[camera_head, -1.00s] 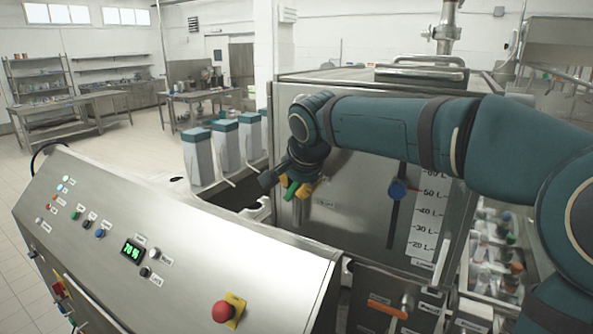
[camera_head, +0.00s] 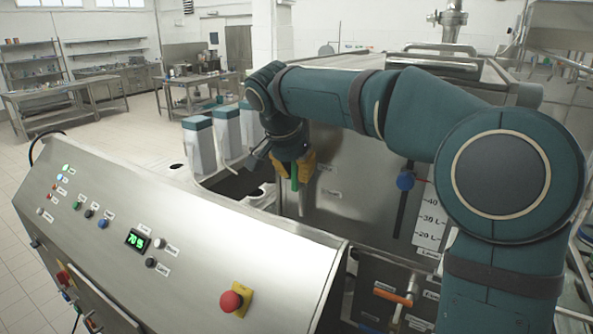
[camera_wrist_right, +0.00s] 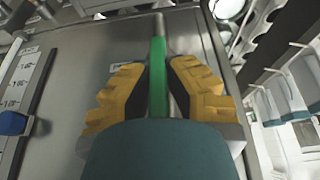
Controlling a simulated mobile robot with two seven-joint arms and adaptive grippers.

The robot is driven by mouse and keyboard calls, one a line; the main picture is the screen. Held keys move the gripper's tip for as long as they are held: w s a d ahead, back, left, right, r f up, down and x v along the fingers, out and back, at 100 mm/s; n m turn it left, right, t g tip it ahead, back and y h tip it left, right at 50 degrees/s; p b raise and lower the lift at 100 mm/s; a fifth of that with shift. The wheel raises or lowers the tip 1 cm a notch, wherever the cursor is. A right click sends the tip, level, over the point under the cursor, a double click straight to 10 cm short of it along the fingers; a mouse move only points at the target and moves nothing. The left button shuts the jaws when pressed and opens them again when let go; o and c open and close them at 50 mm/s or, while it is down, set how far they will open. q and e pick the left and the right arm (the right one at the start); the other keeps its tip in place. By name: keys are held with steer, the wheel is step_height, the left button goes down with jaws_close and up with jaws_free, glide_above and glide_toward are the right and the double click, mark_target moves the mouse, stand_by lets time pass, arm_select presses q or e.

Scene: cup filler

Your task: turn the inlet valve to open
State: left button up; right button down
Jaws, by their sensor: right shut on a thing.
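The green valve handle (camera_head: 294,177) is on the front of the steel tank (camera_head: 345,185), close to its left edge. In the wrist view the green handle (camera_wrist_right: 158,75) runs lengthwise between the yellow finger pads. My right gripper (camera_head: 296,166) reaches down from above and is shut on this handle, which looks about upright in the head view. The gripper also shows in the wrist view (camera_wrist_right: 158,88). The gripper and wrist hide part of the handle and its pivot. A small label on the tank is too blurred to read. My left gripper is out of view.
A sloped control panel (camera_head: 180,240) with a red emergency button (camera_head: 231,301) stands in front. A blue knob (camera_head: 405,180) sits on the tank's level scale. An orange handle (camera_head: 393,295) is below. White containers with teal tops (camera_head: 199,146) stand left of the gripper.

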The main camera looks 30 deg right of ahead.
steer(key=shift+f, duration=0.15)
steer(key=c, duration=1)
jaws_free()
steer(key=shift+w, duration=0.1)
steer(key=shift+o, duration=0.2)
steer(key=v, duration=1.2)
